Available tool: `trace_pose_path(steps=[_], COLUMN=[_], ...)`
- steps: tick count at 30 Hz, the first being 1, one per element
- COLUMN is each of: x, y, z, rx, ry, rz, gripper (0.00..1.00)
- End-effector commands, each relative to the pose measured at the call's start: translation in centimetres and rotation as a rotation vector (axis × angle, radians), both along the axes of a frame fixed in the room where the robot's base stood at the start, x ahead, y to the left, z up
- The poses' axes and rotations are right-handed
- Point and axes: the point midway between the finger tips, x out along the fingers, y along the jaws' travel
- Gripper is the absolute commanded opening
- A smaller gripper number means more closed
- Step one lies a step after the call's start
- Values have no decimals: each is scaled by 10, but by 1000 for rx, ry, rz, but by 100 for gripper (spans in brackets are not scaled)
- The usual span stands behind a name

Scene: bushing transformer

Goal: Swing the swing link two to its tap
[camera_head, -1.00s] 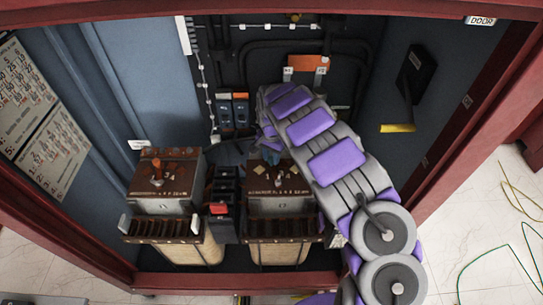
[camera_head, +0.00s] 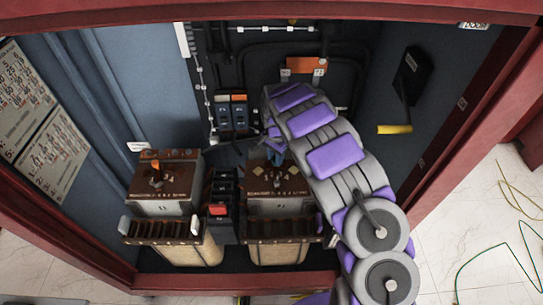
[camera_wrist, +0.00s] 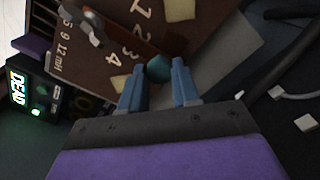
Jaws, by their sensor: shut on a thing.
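Two boxes with brown lettered tops stand side by side in the cabinet in the head view: a left box (camera_head: 165,178) with an upright orange-tipped link (camera_head: 156,166), and a right box (camera_head: 283,182). My gripper (camera_head: 274,155) is over the back of the right box's top. In the wrist view the brown top (camera_wrist: 125,25) carries the numbers 1 to 4, pale square taps and a grey metal link (camera_wrist: 85,25) at upper left. My gripper (camera_wrist: 158,76) is shut on a teal knob (camera_wrist: 158,67) at the board's edge. I cannot tell how the knob joins the link.
A black block with a red part (camera_head: 219,209) stands between the boxes. A panel lit "DEAD" (camera_wrist: 18,88) shows at left in the wrist view. An orange bar (camera_head: 306,65) and a yellow-ended lever (camera_head: 394,129) are behind and right of my arm. Red cabinet frame edges surround the opening.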

Motion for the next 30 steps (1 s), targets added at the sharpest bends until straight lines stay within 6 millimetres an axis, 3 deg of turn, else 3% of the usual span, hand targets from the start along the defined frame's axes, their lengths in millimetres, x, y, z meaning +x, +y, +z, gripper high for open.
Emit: trace_pose_path(steps=[18, 30], x=[-14, -24], y=[-46, -60], z=[1, 0], rx=[-1, -1], ry=[2, 1], rz=[-563, -776], gripper=[0, 0])
